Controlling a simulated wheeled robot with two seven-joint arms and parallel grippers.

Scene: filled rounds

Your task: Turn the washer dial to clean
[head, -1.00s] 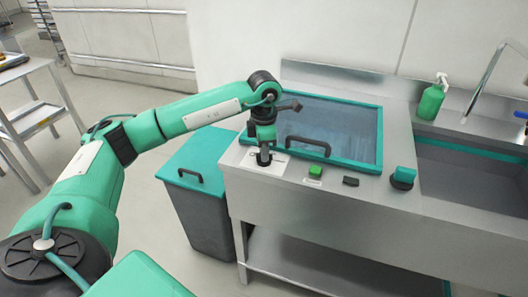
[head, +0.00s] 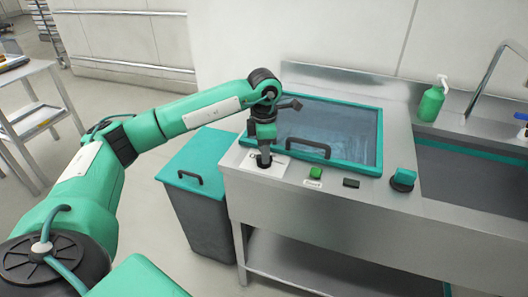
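A white label plate (head: 274,168) sits at the left front corner of the steel washer counter, beside the teal-framed lid. My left gripper (head: 264,162) points down onto this plate, with its dark fingertips at the plate's middle. The washer dial is not clearly visible; the fingers and wrist cover the spot where it may be. I cannot tell whether the fingers are shut on it, or which way it points. My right gripper is not in view.
The washer lid (head: 330,130) with a dark handle lies behind the plate. A green button (head: 315,173), a dark switch (head: 351,183) and a teal knob (head: 404,177) line the counter's front. A lidded bin (head: 205,215) stands left. A soap bottle (head: 432,101) is near the sink.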

